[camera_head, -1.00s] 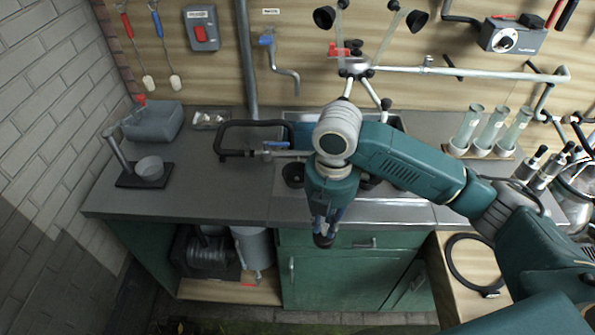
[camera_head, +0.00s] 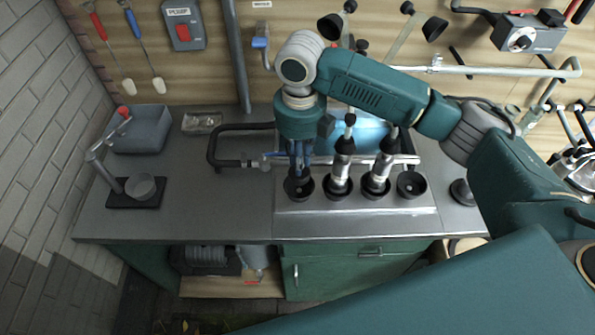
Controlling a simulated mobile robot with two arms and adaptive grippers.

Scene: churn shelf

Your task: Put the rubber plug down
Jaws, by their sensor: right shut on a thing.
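My right gripper (camera_head: 299,177) points down over the steel ledge at the front of the sink and is shut on the rubber plug, a small dark piece at its fingertips. The plug is at the leftmost black round cup (camera_head: 297,192) in a row on the ledge. The fingers and dark colours hide where plug ends and cup begins, so I cannot tell whether it is seated. My left gripper is out of view.
Upright black-and-silver cylinders (camera_head: 341,163) stand in the two middle cups, close right of my gripper. The rightmost cup (camera_head: 411,184) looks empty. A black hose (camera_head: 213,145) loops at left.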

